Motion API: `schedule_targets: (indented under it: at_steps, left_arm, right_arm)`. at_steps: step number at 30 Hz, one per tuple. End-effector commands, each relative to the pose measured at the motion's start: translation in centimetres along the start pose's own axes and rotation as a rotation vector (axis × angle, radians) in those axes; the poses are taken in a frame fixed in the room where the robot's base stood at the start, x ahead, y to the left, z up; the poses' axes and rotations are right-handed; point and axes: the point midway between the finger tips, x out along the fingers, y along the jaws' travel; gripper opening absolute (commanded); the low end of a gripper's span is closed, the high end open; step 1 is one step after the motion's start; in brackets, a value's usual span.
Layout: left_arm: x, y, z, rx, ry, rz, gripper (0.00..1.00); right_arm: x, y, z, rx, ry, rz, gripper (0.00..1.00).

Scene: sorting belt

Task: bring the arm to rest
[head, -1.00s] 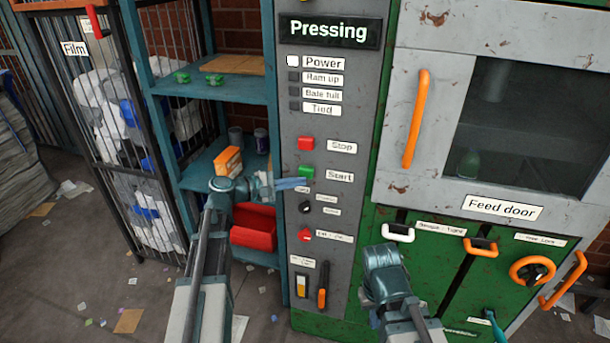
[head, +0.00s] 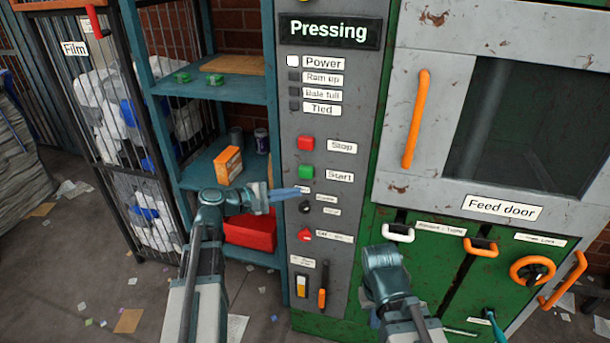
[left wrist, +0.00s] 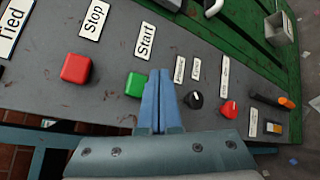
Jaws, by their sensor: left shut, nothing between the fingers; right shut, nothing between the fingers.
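My left gripper (head: 302,190) is shut and empty, with its blue fingers together in front of the grey control panel (head: 335,225). In the head view its tips are just below the green Start button (head: 306,172). In the left wrist view the fingertips (left wrist: 158,82) point at the panel between the green button (left wrist: 136,85) and the black knob (left wrist: 194,99); I cannot tell whether they touch it. My right gripper (head: 374,317) is low in front of the green press cabinet, shut, its fingers mostly hidden behind its own wrist.
The red Stop button (head: 306,143) is above Start; the Power lamp (head: 293,61) is lit white. A blue shelf (head: 215,88) holds an orange box (head: 228,165) and a red bin (head: 250,230). The feed door (head: 430,130) and its orange handle (head: 416,118) are at right.

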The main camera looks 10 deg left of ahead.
Motion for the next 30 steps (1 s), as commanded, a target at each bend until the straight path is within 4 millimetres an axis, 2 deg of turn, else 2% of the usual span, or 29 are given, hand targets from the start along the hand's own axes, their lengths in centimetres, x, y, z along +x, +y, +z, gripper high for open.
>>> schedule_targets:
  at_steps: [7, 10, 11, 14, 16, 18, 21, 25, 30]
  left_arm:
    - [0.2, -0.3, 0.2, 0.008, -0.002, -0.011, 0.00]
    - [1.5, -2.3, 1.5, 0.066, -0.013, -0.086, 0.00]
    - [2.2, -3.3, 2.1, 0.097, -0.018, -0.126, 0.00]
    - [4.5, -8.5, 5.0, 0.258, -0.052, -0.323, 0.00]
    - [5.6, -13.1, 7.3, 0.411, -0.089, -0.500, 0.00]
    - [5.8, -17.4, 9.1, 0.570, -0.134, -0.677, 0.00]
    - [5.0, -22.4, 11.0, 0.791, -0.202, -0.918, 0.00]
    - [2.9, -26.5, 12.2, 1.045, -0.282, -1.190, 0.00]
    - [0.5, -28.4, 12.8, 1.269, -0.348, -1.434, 0.00]
  right_arm:
    - [0.0, 0.0, 0.0, 0.000, 0.000, 0.000, 0.00]
    - [0.0, 0.0, 0.0, 0.000, 0.000, 0.000, 0.00]
    - [0.0, 0.0, 0.0, 0.000, 0.000, 0.000, 0.00]
    - [0.0, 0.0, 0.0, 0.000, 0.000, 0.000, 0.00]
    - [0.0, 0.0, 0.0, 0.000, 0.000, 0.000, 0.00]
    - [0.0, 0.0, 0.0, 0.000, 0.000, 0.000, 0.00]
    - [0.0, 0.0, 0.0, 0.000, 0.000, 0.000, 0.00]
    - [0.0, 0.0, 0.0, 0.000, 0.000, 0.000, 0.00]
    - [0.0, 0.0, 0.0, 0.000, 0.000, 0.000, 0.00]
